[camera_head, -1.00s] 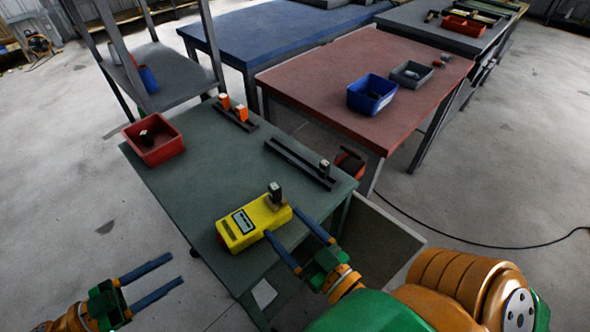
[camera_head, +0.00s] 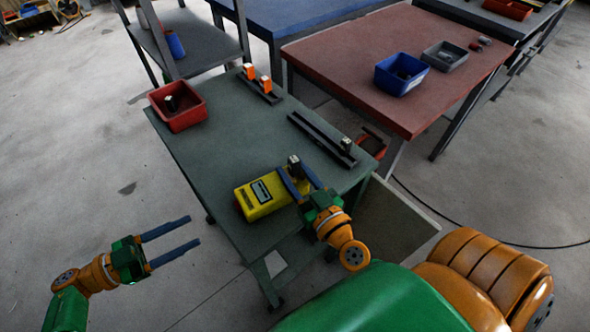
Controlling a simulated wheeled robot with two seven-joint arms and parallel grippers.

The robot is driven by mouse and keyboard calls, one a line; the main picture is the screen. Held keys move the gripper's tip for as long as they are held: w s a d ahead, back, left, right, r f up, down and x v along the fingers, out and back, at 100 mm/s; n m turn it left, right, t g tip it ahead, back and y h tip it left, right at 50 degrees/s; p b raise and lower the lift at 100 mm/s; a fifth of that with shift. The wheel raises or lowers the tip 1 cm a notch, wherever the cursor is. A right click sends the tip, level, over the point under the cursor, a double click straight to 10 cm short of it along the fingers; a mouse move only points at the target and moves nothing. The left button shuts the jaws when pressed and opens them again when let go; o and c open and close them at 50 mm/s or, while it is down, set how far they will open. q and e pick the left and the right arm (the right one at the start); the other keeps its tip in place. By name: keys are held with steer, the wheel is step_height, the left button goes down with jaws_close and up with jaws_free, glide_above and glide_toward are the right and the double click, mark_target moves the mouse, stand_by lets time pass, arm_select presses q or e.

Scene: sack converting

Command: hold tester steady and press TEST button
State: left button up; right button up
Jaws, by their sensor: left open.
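The yellow tester (camera_head: 251,209) with a small display lies on the green table's near part. A dark block with a pale top (camera_head: 294,163) stands at its right end. My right gripper (camera_head: 293,168) is at that end, its two blue fingers on either side of the dark block. I cannot tell whether they touch it. The fingers hide part of the tester's right side, and I cannot make out a TEST button. My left gripper (camera_head: 193,230) is open and empty, left of the table and apart from the tester.
The green table (camera_head: 222,146) also holds a red bin (camera_head: 182,119) with a dark piece, a rail with two orange blocks (camera_head: 257,77), and a dark rail (camera_head: 314,135) with another dark block. A red-topped table (camera_head: 350,60) stands behind right. The green table's middle is clear.

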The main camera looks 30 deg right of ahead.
jaws_close()
arm_select(q)
jaws_close()
stand_by(1.4)
